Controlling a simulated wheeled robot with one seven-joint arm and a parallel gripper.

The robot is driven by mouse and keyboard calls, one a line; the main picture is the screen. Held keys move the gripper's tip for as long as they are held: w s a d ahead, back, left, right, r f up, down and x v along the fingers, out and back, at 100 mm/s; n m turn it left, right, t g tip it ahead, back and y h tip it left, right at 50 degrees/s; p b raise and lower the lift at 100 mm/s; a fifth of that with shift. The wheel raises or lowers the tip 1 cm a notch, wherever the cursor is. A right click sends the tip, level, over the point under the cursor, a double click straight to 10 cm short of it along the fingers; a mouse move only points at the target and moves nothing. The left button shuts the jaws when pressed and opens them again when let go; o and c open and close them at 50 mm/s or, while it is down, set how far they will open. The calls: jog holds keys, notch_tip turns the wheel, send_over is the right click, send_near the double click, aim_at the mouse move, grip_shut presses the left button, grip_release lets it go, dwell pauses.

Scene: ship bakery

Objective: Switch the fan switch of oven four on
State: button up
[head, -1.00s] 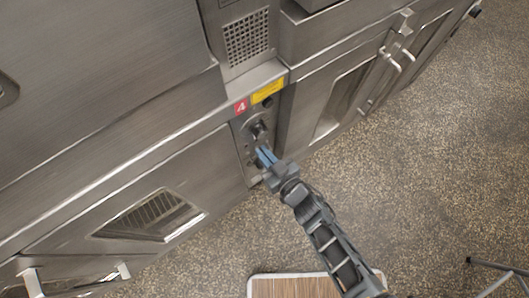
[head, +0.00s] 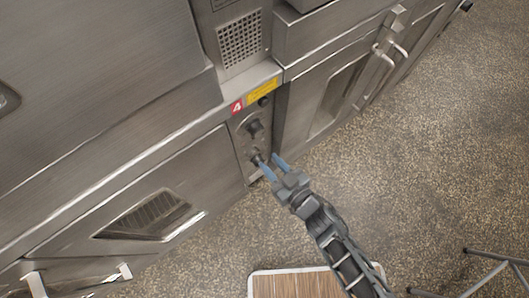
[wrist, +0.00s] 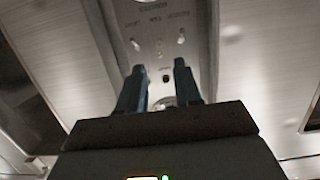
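Oven four's control panel (head: 244,135) is a narrow steel strip under a red "4" label (head: 237,107). It carries dark knobs (head: 254,129). In the wrist view the panel (wrist: 150,60) shows small pale switches (wrist: 181,38) in a row beside blurred lettering. I cannot tell for sure which one is the fan switch, nor its position. My gripper (head: 269,160) is open, with blue fingers apart and empty, in front of the panel's lower part. In the wrist view its fingers (wrist: 160,70) frame the panel, with a round part partly hidden between them.
Oven doors with windows (head: 148,215) and handles (head: 390,50) flank the panel. A yellow label (head: 262,90) and a vent grille (head: 240,40) are above it. A wood-topped piece (head: 290,285) and metal legs (head: 490,270) stand below. The speckled floor is otherwise clear.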

jog(key=shift+v, duration=1.2)
